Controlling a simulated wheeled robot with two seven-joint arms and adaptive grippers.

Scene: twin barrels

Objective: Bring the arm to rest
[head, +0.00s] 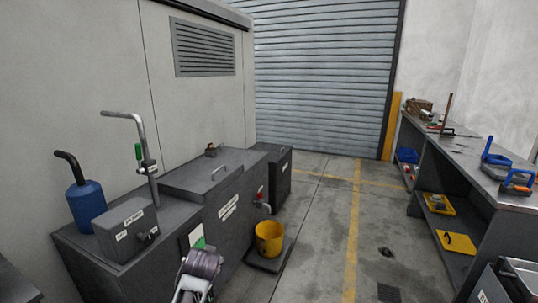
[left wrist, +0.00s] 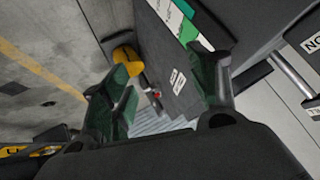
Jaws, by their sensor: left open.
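My left gripper (left wrist: 168,82) shows in the left wrist view with its two dark green fingers spread apart. Nothing is visible between them except the background. In the head view, part of my own arm shows at the bottom, in front of the grey cabinet (head: 215,225); the gripper's fingers cannot be made out there. The cabinet's dark side also shows beyond the fingers in the left wrist view (left wrist: 182,92). My right gripper is in neither view.
A yellow bucket (head: 269,238) stands on a low dark base beside the cabinet. A blue canister (head: 86,203) and a grey box (head: 125,229) stand on the cabinet's left. A workbench (head: 470,160) with tools runs along the right. The floor between is mostly clear.

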